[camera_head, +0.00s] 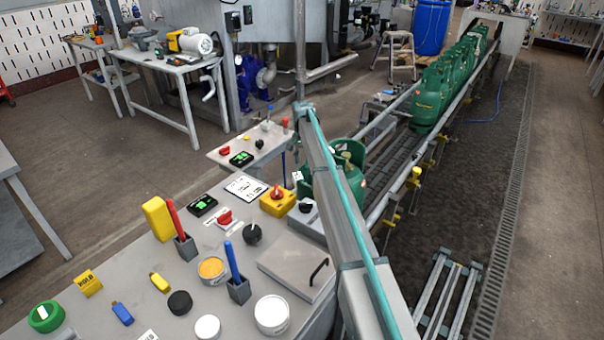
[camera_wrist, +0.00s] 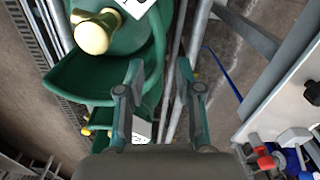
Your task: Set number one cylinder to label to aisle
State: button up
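A green gas cylinder (camera_head: 354,163) stands at the near end of the conveyor (camera_head: 397,153), partly hidden behind my arm. In the wrist view its green collar (camera_wrist: 115,75) and brass valve (camera_wrist: 92,32) show at upper left. A white label (camera_wrist: 136,5) with dark marks is cut off at the top edge, and another white patch (camera_wrist: 141,131) shows lower between the fingers. My gripper (camera_wrist: 160,66) is open, its fingers apart at the right edge of the collar. I cannot tell whether they touch it. The head view does not show the fingers clearly.
More green cylinders (camera_head: 430,98) stand in a row farther up the conveyor. A grey table (camera_head: 150,270) at lower left carries buttons, pens and tins. A metal rail frame (camera_head: 446,300) lies at lower right. The floor (camera_head: 560,220) at far right is clear.

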aim_at(303, 172)
notch_tip(303, 172, down, 7)
jog(key=shift+r+p, duration=0.1)
jog(key=shift+p, duration=0.55)
grip_shut()
